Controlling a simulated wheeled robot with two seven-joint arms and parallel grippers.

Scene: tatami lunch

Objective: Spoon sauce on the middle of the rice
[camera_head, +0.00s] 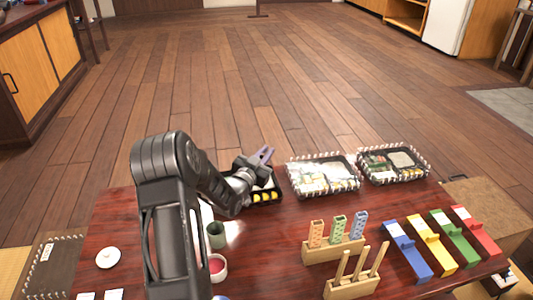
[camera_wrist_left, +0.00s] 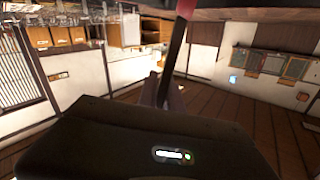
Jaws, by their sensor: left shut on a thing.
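My left gripper (camera_head: 264,157) is above the far edge of the dark table, over a black lunch box (camera_head: 279,201) with yellow pieces in it. In the left wrist view the gripper (camera_wrist_left: 165,92) is shut on a thin dark stick with a pinkish part (camera_wrist_left: 180,30), which looks like the spoon's handle. The spoon's bowl is not clear in either view. A small white bowl with red sauce (camera_head: 217,267) stands beside my arm. My arm and gripper hide part of the lunch box, and I cannot make out its rice. My right gripper is not in view.
Two rope-rimmed baskets (camera_head: 325,191) (camera_head: 395,179) with packed boxes stand to the right. A green cup (camera_head: 215,236) is near the sauce. Wooden holders (camera_head: 333,249) and coloured boxes (camera_head: 407,252) fill the right side. A white lid (camera_head: 109,257) lies at left.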

